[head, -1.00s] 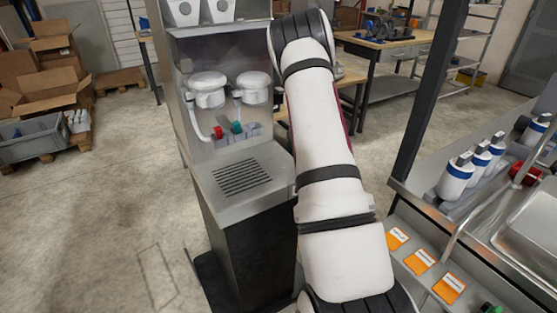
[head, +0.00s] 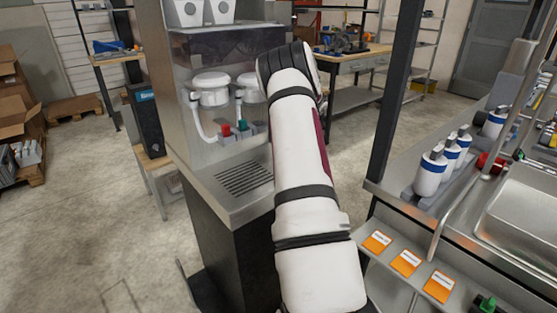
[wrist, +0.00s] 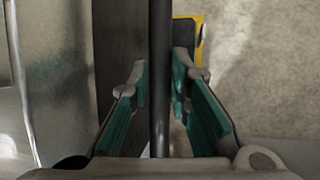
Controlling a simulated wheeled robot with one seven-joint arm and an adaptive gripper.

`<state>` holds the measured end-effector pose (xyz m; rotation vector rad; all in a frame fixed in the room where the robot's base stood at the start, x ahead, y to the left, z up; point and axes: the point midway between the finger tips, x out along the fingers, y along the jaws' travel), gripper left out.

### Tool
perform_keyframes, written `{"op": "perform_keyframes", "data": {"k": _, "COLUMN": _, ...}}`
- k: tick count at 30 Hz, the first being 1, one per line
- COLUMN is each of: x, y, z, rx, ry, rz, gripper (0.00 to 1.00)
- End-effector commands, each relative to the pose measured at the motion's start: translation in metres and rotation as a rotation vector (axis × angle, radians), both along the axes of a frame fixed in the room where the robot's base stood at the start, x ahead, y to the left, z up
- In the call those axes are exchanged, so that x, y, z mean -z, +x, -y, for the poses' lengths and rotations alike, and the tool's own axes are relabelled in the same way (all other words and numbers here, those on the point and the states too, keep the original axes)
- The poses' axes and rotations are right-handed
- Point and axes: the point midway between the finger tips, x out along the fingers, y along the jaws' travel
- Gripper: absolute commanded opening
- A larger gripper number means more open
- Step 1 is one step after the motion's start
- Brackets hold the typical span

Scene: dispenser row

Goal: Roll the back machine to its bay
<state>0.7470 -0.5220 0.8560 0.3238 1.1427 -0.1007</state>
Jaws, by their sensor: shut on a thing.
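The dispenser machine (head: 222,205) stands upright left of centre in the head view. It has a steel body and drip tray, a dark lower cabinet, two white-lidded pots and red and green taps. My arm crosses in front of its right side and hides that part. My gripper is hidden in the head view. In the wrist view, the teal fingers of my gripper (wrist: 160,76) are on both sides of a dark upright bar (wrist: 160,35), shut on it. How the bar joins the machine is not visible. No marked bay can be made out.
A steel counter (head: 385,190) with bottles (head: 432,172), a sink (head: 520,210) and orange cards (head: 406,262) is close on the right. A dark post (head: 397,90) rises from it. A workbench (head: 345,66) stands behind. Concrete floor (head: 85,215) is open on the left.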

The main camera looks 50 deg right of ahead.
Motion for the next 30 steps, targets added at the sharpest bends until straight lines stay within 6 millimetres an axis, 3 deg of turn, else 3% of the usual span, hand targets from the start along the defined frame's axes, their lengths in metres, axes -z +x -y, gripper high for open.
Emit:
{"op": "perform_keyframes", "data": {"k": 1, "x": -0.003, "y": -0.003, "z": 0.008, "rx": 0.011, "ry": -0.020, "rz": 0.000, "gripper": 0.00}}
{"op": "perform_keyframes", "data": {"k": 5, "x": -0.004, "y": -0.004, "z": 0.009, "rx": 0.013, "ry": -0.021, "rz": -0.001, "gripper": 0.00}}
{"op": "perform_keyframes", "data": {"k": 6, "x": -0.004, "y": -0.004, "z": 0.009, "rx": 0.013, "ry": -0.021, "rz": -0.001, "gripper": 0.23}}
{"op": "perform_keyframes", "data": {"k": 8, "x": -0.004, "y": -0.004, "z": 0.009, "rx": 0.013, "ry": -0.021, "rz": -0.001, "gripper": 0.36}}
{"op": "perform_keyframes", "data": {"k": 9, "x": -0.003, "y": -0.004, "z": 0.008, "rx": 0.012, "ry": -0.020, "rz": 0.000, "gripper": 0.38}}
{"op": "perform_keyframes", "data": {"k": 20, "x": -0.008, "y": -0.005, "z": 0.005, "rx": 0.007, "ry": -0.012, "rz": 0.001, "gripper": 0.38}}
{"op": "perform_keyframes", "data": {"k": 30, "x": -0.065, "y": -0.031, "z": 0.011, "rx": 0.008, "ry": -0.015, "rz": 0.001, "gripper": 0.38}}
